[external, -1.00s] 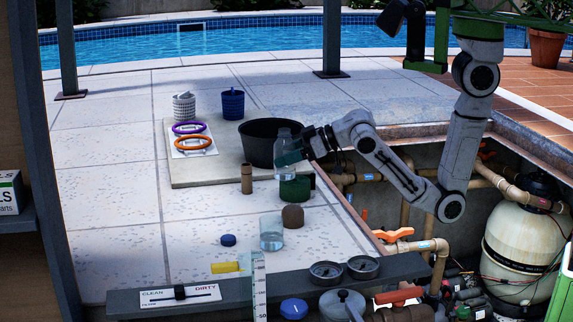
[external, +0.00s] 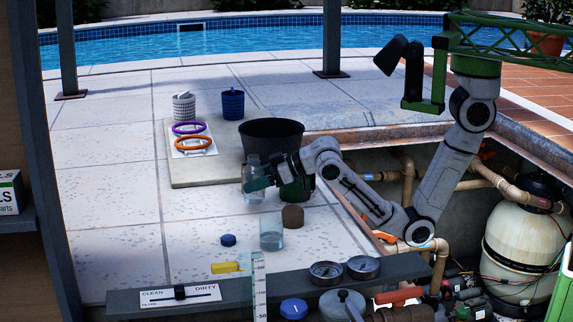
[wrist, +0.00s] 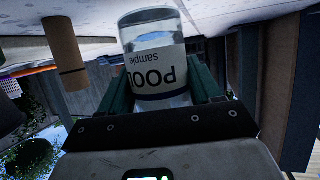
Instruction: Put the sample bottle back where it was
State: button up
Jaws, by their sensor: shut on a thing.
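The clear sample bottle (external: 252,186) stands upright in my gripper (external: 262,183), over the pale paving left of the black tub. I cannot tell whether its base touches the paving. In the wrist view the bottle (wrist: 155,50) sits between both green fingers of my gripper (wrist: 165,88), its white "POOL sample" label upside down in the picture. The gripper is shut on it.
A brown cylinder (wrist: 63,50) is beside the bottle in the wrist view. A brown domed object (external: 292,217) and a beaker of water (external: 271,234) stand in front. The black tub (external: 272,140) is behind. A blue cap (external: 228,240) lies front left, with clear paving farther left.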

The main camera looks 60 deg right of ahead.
jog(key=shift+f+b, duration=1)
jog(key=shift+f, duration=0.3)
jog(key=shift+f, duration=0.15)
jog(key=o, duration=1.1)
jog(key=shift+o, duration=0.2)
jog(key=shift+r, duration=0.25)
jog(key=v, duration=1.2)
